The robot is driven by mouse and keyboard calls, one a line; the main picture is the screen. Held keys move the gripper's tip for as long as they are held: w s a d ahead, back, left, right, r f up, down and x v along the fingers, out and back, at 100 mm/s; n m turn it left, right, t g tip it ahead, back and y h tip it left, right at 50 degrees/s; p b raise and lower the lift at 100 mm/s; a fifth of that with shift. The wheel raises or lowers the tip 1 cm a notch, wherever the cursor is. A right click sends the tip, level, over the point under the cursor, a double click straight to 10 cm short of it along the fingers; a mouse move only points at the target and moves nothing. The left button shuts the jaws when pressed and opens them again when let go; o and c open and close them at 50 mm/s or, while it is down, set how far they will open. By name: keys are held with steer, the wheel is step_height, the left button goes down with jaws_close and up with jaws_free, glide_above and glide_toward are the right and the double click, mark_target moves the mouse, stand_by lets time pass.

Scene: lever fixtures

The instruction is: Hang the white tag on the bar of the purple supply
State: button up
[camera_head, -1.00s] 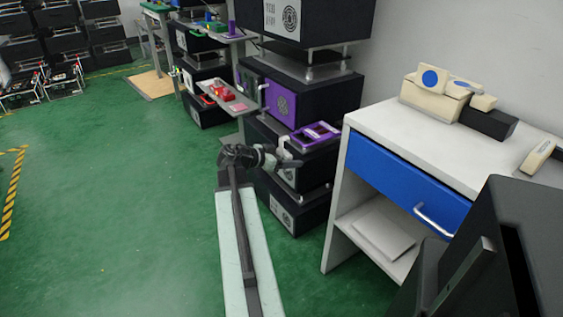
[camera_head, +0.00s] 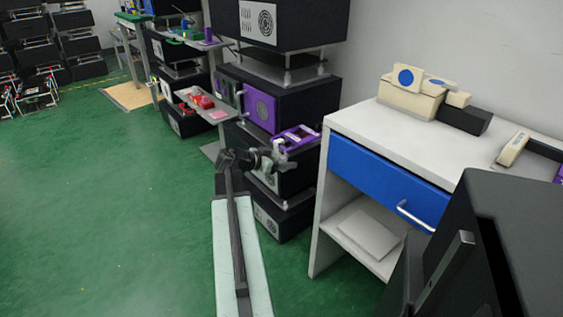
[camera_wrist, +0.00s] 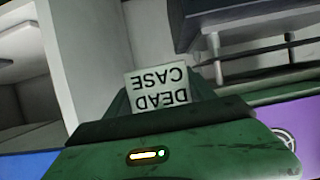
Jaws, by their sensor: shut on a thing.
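The white tag (camera_wrist: 158,88) reads "DEAD CASE" upside down in the wrist view and sits in front of my gripper (camera_wrist: 165,105), which is shut on it. In the head view my gripper (camera_head: 284,160) is small, in front of the lower black case of the stack; a pale patch there may be the tag. The purple supply (camera_head: 260,110) is a black case with a purple front panel, with a light upright bar (camera_head: 240,100) at the panel's left. My gripper is below and to the right of that bar, apart from it.
A purple frame-like object (camera_head: 298,138) lies on the lower case, close to my gripper. A white desk (camera_head: 350,118) with a blue drawer (camera_head: 385,180) stands to the right. A shelf with red items (camera_head: 200,100) is at the left.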

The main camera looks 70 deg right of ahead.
mark_target(277, 159)
steer(key=o, duration=1.6)
steer(key=shift+c, duration=0.2)
steer(key=p+v, duration=0.3)
steer(key=v, duration=0.3)
steer(key=shift+w+a+r, duration=0.15)
steer(key=shift+a+r, duration=0.1)
steer(key=shift+r, duration=0.05)
steer(key=shift+w+a, duration=0.3)
steer(key=shift+a, duration=0.15)
